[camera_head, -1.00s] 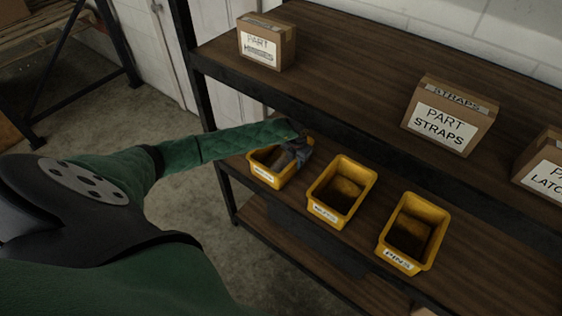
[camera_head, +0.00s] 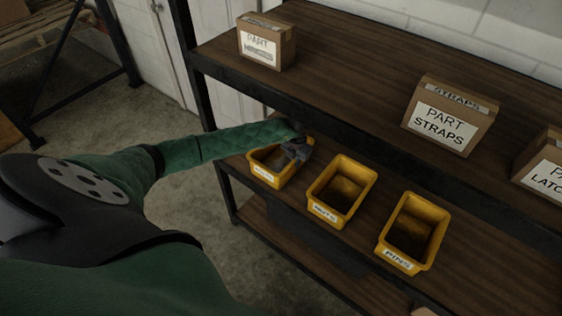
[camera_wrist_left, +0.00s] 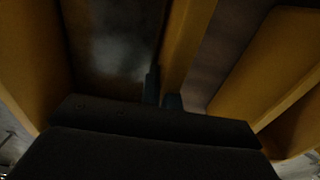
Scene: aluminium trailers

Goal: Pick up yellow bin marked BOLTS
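The leftmost yellow bin (camera_head: 262,174) stands on the middle shelf, with a small white label on its front that is too blurred to read clearly. My left gripper (camera_head: 297,153) is at this bin's right side and hides part of it. In the left wrist view, the two dark fingers (camera_wrist_left: 163,95) sit close together with the bin's yellow side wall (camera_wrist_left: 187,40) between them, so the gripper looks shut on that wall. The bin still appears to rest on the shelf. My right gripper is not in view.
A yellow bin labelled NUTS (camera_head: 325,214) and one labelled PINS (camera_head: 398,262) stand to the right on the same shelf. The upper shelf's dark front edge (camera_head: 330,138) runs close above my left gripper. Cardboard boxes, including PART STRAPS (camera_head: 440,128), stand on the upper shelf.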

